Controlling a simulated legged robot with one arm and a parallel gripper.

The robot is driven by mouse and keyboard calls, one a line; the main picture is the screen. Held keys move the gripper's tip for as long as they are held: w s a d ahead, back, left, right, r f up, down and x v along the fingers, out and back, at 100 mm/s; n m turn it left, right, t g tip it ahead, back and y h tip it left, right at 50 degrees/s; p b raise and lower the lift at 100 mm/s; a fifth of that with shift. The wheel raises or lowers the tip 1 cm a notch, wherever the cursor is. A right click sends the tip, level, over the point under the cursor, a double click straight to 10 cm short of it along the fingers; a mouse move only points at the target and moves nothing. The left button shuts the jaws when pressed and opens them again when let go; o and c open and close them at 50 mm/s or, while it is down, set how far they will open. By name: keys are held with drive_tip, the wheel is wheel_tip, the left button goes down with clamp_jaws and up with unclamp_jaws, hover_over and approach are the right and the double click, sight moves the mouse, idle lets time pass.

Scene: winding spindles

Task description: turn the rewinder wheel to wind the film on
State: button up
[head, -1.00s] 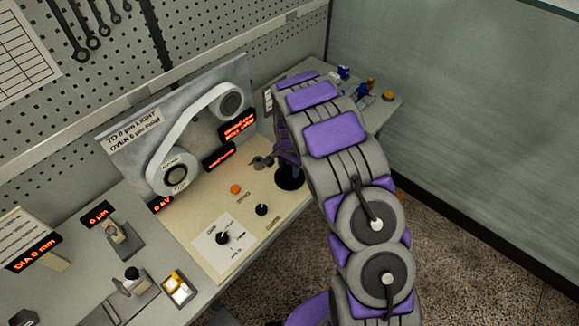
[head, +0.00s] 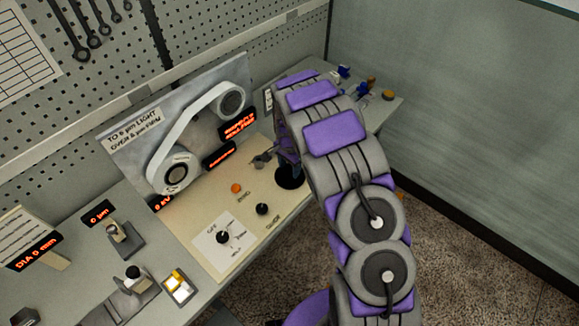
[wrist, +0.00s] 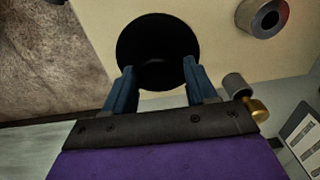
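On the cream panel, a round black wheel-like disc (head: 290,177) sits partly behind my arm. In the wrist view it is a large dark disc (wrist: 158,45), too dark to show detail. My gripper (wrist: 158,68) is open, its two blue fingers apart over the lower part of the disc. I cannot tell whether they touch it. In the head view my arm mostly hides the gripper. The pale film (head: 188,122) runs between a lower left reel (head: 175,173) and an upper right reel (head: 231,103) on the upright plate.
A small grey crank-like part (head: 262,160) stands close left of the disc. An orange button (head: 236,188) and black knobs (head: 223,237) are on the panel. A grey-and-brass knob (wrist: 246,97) is close by the right finger. Small fixtures (head: 131,280) stand on the bench at left.

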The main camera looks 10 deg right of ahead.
sight(289, 168)
drive_tip(key=shift+o, duration=1.3)
drive_tip(key=shift+s, duration=0.1)
wheel_tip(289, 168, up, 17)
drive_tip(key=p, duration=0.1)
drive_tip(key=shift+a, duration=0.1)
idle(0.5)
